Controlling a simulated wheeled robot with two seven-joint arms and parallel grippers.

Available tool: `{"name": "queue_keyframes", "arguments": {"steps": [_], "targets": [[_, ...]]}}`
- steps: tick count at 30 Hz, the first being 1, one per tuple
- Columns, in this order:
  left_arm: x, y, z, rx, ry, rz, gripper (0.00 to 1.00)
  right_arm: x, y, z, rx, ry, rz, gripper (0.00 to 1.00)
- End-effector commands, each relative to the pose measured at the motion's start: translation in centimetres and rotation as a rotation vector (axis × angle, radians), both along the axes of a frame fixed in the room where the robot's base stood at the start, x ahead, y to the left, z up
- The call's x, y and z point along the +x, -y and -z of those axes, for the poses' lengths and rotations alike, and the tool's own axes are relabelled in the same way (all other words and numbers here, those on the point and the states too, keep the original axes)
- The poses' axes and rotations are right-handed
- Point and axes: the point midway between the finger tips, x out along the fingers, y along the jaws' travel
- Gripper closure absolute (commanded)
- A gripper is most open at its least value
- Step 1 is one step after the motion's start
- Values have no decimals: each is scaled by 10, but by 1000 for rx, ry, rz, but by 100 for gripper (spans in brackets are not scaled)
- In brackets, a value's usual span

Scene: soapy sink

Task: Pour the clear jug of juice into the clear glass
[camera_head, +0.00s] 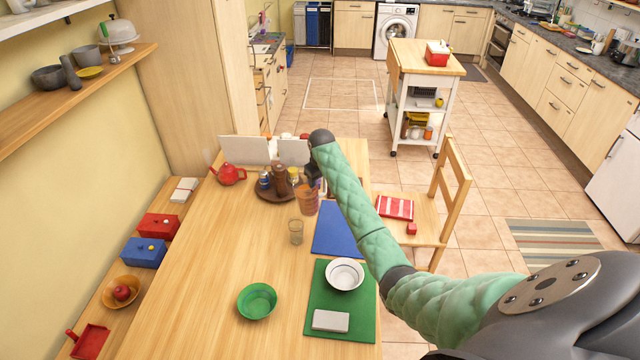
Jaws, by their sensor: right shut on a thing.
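The clear jug of juice (307,203), showing orange-brown, is near the middle of the table, small in the view. My right gripper (314,184) comes down over its upper part and is shut on it; the fingers are dark and partly hidden by my arm. The jug looks close to upright, but its exact tilt and whether it touches the table are hard to tell. The clear glass (296,232) stands upright on the bare wood, just nearer than the jug and slightly left. It looks empty. My left gripper is not in view.
A dark tray (262,192) with bottles and a brown mill stands behind the glass. A red teapot (228,174) is at the back left. The table's left is clear.

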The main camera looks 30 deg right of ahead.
Motion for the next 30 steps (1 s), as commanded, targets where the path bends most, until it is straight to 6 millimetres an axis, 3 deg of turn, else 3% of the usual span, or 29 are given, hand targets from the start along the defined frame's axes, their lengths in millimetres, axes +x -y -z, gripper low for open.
{"name": "queue_keyframes", "arguments": {"steps": [11, 21, 30], "targets": [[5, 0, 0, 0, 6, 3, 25, 0, 0, 3, -29, 3, -75, 94], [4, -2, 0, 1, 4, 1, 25, 0, 2, 25, -123, 13, -73, 94], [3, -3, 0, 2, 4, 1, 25, 0, 2, 25, -133, 15, -72, 94]]}}
